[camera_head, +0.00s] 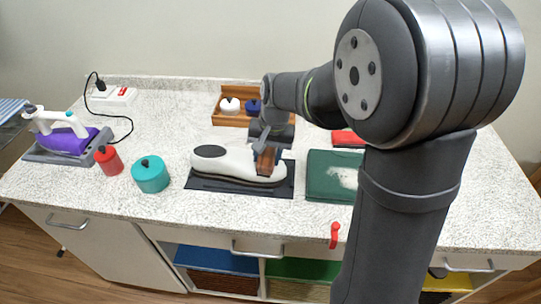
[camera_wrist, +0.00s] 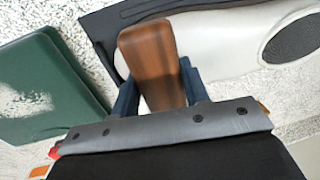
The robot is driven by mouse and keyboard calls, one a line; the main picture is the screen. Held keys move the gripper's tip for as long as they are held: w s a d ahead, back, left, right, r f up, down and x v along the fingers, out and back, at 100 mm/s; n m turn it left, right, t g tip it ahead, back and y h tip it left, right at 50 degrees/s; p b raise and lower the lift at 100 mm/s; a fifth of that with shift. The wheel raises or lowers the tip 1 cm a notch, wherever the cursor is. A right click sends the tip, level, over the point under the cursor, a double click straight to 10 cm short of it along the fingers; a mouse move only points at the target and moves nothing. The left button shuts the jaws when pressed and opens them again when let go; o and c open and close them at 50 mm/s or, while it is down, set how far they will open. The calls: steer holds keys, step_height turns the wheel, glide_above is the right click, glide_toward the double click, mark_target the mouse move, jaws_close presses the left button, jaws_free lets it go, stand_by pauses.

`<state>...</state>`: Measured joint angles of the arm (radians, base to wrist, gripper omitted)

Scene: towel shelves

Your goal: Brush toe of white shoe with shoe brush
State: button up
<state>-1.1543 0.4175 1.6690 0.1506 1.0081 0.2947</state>
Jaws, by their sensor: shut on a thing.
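The white shoe (camera_head: 230,164) lies on a black mat (camera_head: 215,186), with its dark opening at the left and its toe at the right. In the wrist view the shoe (camera_wrist: 225,48) is at the upper right, its opening at the far right. My gripper (camera_head: 262,150) is over the toe end, shut on the shoe brush (camera_head: 266,161), which has a brown wooden body. In the wrist view the brush (camera_wrist: 150,58) sits between the two blue fingers of my gripper (camera_wrist: 158,95). The brush is at the toe; its bristles are hidden, so I cannot tell whether they touch.
A teal jar (camera_head: 150,175), a red bottle (camera_head: 108,160) and a purple iron (camera_head: 65,138) stand at left. A wooden tray (camera_head: 232,118) with two small jars is behind. The counter's front strip is mostly clear.

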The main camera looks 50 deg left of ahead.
steer(key=shift+s+a+f, duration=0.1)
steer(key=shift+s+a, duration=0.05)
steer(key=shift+s, duration=0.15)
steer(key=shift+c, duration=0.3)
steer(key=shift+r, duration=0.2)
steer(key=shift+w+d+r, duration=0.15)
steer(key=shift+w+r, duration=0.05)
steer(key=shift+r, duration=1.25)
steer(key=shift+w+d+r, duration=0.15)
steer(key=shift+r, duration=1.25)
